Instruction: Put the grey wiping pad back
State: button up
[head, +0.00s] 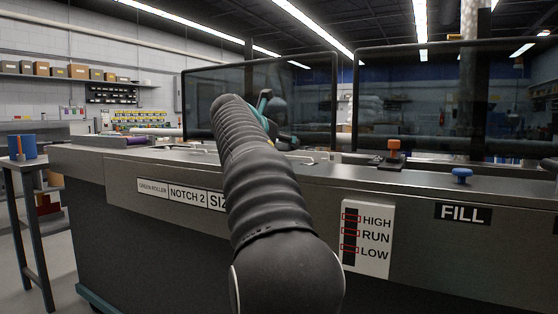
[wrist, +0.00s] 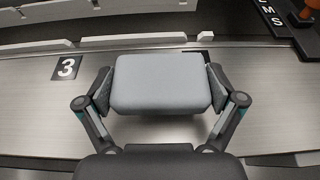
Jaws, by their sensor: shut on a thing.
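The grey wiping pad (wrist: 160,82) is a rounded block held between the two fingers of my gripper (wrist: 160,88) in the wrist view. A finger presses each side of it. Below it in that view is the brushed metal top of the machine (wrist: 50,110); I cannot tell whether the pad touches it. In the head view my gripper is mostly hidden behind my dark ribbed arm, above the machine's top (head: 330,170), and the pad cannot be seen there.
A plate marked 3 (wrist: 67,67) lies on the metal top. An orange-topped control (head: 393,150) and a blue knob (head: 461,175) stand to the right. Dark glass guards (head: 430,95) rise behind. A side table with a blue container (head: 25,146) is at far left.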

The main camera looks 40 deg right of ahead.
jog(key=shift+f+b, duration=0.9)
jog(key=shift+f, duration=1.1)
jog(key=shift+f, duration=0.2)
jog(key=o, duration=0.8)
jog(key=shift+r, duration=0.15)
jog(key=shift+a+r, duration=0.15)
jog(key=v, duration=1.1)
jog(key=shift+s+a, duration=0.2)
jog(key=shift+a, duration=0.1)
